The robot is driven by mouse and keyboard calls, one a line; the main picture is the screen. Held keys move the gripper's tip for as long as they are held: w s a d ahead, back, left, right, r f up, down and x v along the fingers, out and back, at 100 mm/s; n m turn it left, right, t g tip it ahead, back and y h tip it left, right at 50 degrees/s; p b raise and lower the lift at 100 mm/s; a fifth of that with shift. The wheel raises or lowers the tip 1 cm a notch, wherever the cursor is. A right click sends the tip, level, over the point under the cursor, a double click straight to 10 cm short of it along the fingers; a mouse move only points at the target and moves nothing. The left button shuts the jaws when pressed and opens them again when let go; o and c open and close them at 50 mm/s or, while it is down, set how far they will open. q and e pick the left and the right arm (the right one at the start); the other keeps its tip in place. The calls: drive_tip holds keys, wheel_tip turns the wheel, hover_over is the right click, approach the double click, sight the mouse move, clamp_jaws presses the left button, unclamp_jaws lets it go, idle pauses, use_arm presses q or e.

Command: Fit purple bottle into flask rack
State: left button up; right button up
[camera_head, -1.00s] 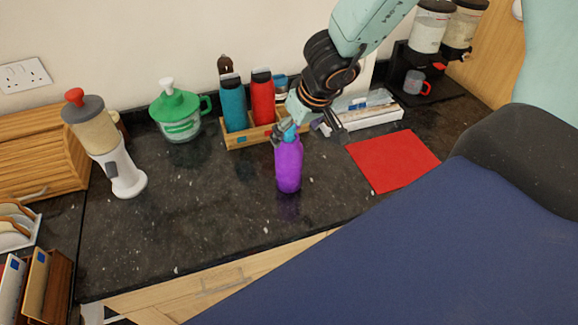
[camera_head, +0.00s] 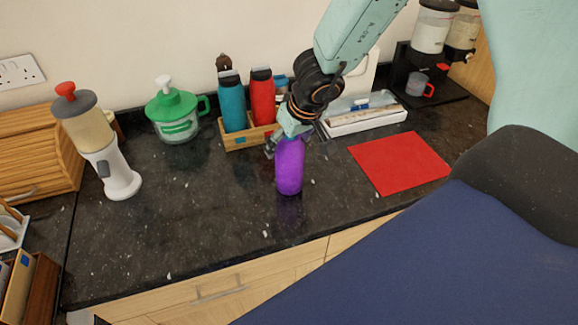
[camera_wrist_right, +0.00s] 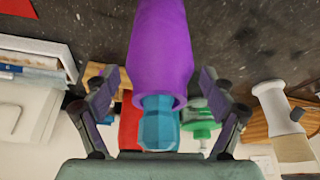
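The purple bottle (camera_head: 289,172) stands upright on the dark counter. Its blue cap is hidden by my gripper in the head view but shows in the right wrist view (camera_wrist_right: 159,130). My right gripper (camera_head: 285,147) is at the bottle's top. In the wrist view its two fingers (camera_wrist_right: 158,95) are spread on either side of the bottle, with a gap on both sides. The wooden flask rack (camera_head: 238,143) stands behind the bottle, holding a teal bottle (camera_head: 232,105) and a red bottle (camera_head: 263,98). Its right end is hidden by my gripper. My left gripper is out of view.
A green-lidded chopper (camera_head: 176,118) and a white blender (camera_head: 113,170) stand left. A white tray (camera_head: 365,124) lies right of the rack, a red mat (camera_head: 398,162) front right, a coffee machine (camera_head: 430,78) back right. The counter left of the bottle is clear.

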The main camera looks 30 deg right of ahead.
drive_tip(key=shift+s+r, duration=0.15)
drive_tip(key=shift+s, duration=0.1)
drive_tip(key=c, duration=0.5)
drive_tip(key=shift+w, duration=0.15)
drive_tip(key=c, duration=1.1)
drive_tip(key=shift+o, duration=0.2)
